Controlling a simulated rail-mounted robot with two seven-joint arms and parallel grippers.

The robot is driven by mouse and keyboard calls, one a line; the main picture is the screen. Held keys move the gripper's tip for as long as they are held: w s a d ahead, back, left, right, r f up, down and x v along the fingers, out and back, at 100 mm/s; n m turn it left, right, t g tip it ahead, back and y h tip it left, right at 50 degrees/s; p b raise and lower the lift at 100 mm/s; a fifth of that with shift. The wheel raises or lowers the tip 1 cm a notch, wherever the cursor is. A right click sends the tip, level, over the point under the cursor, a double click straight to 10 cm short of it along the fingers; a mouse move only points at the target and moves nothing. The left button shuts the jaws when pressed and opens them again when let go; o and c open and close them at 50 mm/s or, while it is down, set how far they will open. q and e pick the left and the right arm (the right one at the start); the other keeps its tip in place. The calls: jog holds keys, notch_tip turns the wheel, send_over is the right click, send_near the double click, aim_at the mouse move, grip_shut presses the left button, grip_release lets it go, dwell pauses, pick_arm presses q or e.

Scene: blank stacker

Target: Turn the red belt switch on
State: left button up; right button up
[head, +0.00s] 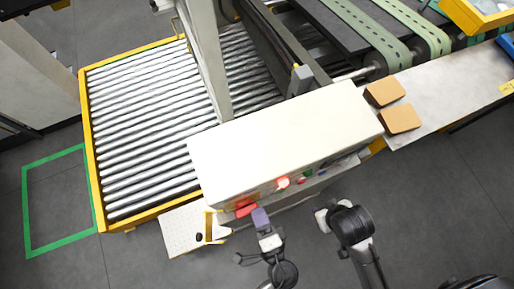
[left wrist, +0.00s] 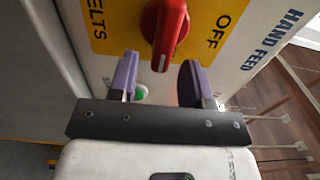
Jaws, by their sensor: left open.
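The red belt switch (left wrist: 166,28) is a rotary knob on a yellow plate, at the top of the left wrist view. The plate shows "OFF" at right and part of "BELTS" at left. The knob's white line points down in that view. In the head view the switch (head: 245,210) is a small red patch on the front of the white cabinet. My left gripper (left wrist: 157,80) has two purple fingers, open and apart, just below the knob with nothing between them. In the head view its fingertips (head: 260,216) are close to the switch.
The white cabinet (head: 280,135) carries a red button (head: 283,182) and a green button (head: 307,174) right of the switch. A roller bed (head: 150,120) lies at left. A small pale shelf (head: 184,230) is left of the gripper. Open floor lies in front.

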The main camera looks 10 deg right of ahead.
pick_arm(q)
jog(key=s+d+b, duration=0.2)
jog(key=s+b, duration=0.1)
jog(key=s, duration=0.9)
dwell(0.5)
